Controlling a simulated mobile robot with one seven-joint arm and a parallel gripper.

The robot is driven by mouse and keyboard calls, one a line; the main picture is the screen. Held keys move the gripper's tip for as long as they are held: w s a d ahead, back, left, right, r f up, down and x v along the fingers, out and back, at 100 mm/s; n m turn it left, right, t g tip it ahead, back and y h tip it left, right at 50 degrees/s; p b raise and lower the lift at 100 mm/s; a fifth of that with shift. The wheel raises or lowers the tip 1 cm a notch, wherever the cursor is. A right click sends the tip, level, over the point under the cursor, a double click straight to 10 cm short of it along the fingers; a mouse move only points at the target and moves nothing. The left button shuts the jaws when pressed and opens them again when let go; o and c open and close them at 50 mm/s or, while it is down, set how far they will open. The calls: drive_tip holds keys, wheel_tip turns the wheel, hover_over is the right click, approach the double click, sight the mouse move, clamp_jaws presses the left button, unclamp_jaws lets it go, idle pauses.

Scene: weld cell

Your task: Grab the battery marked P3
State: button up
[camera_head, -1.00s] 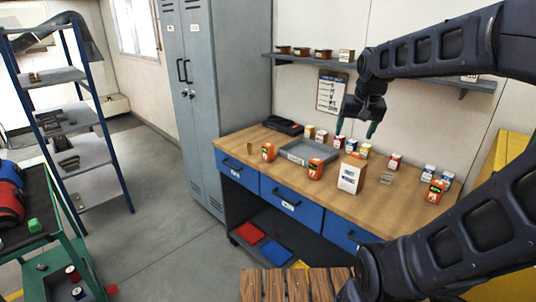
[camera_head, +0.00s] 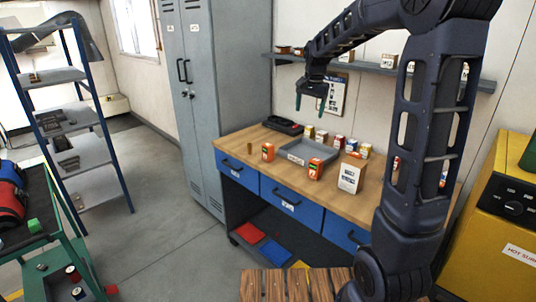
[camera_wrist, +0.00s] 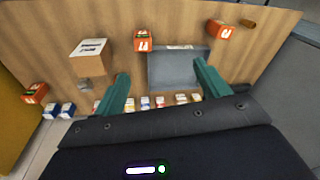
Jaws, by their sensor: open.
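Orange batteries with white labels stand on the wooden bench. In the head view one (camera_head: 268,152) is left of the grey tray and another (camera_head: 316,168) is at the tray's front right. The wrist view shows these two at the top (camera_wrist: 219,30) and (camera_wrist: 143,41), and a third orange battery (camera_wrist: 34,93) at the far left. Their marks are too small to read, so I cannot tell which is P3. My gripper (camera_head: 311,101) is open and empty, above the back of the bench. Its two green fingers (camera_wrist: 161,72) frame the tray in the wrist view.
The grey tray (camera_head: 305,161) lies mid-bench, with several small boxes behind it. A white box (camera_head: 351,175) stands to its right. A black case (camera_head: 283,125) lies at the back left. A wall shelf (camera_head: 400,71) runs above. My arm hides the bench's right part.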

drive_tip(key=w+a+f+m+g, duration=0.1)
drive_tip(key=w+a+f, duration=0.3)
drive_tip(key=w, duration=0.2)
drive_tip(key=w+a+f+m, duration=0.1)
drive_tip(key=w+a+f, duration=0.3)
drive_tip(key=w, duration=0.1)
drive_tip(key=m+g, duration=0.1)
drive_tip(key=m, duration=0.1)
hover_over(268, 144)
drive_tip(key=f, duration=0.9)
drive_tip(key=shift+s+d+f, duration=0.1)
drive_tip(key=shift+s+d, duration=0.1)
drive_tip(key=shift+s, duration=0.05)
drive_tip(key=shift+w+a+f, duration=0.1)
drive_tip(key=shift+a+f, duration=0.05)
drive_tip(key=shift+f, duration=0.3)
drive_tip(key=shift+w+f, duration=0.1)
drive_tip(key=shift+f, duration=5.05)
drive_tip(key=c, duration=1.3)
drive_tip(key=shift+r, duration=0.15)
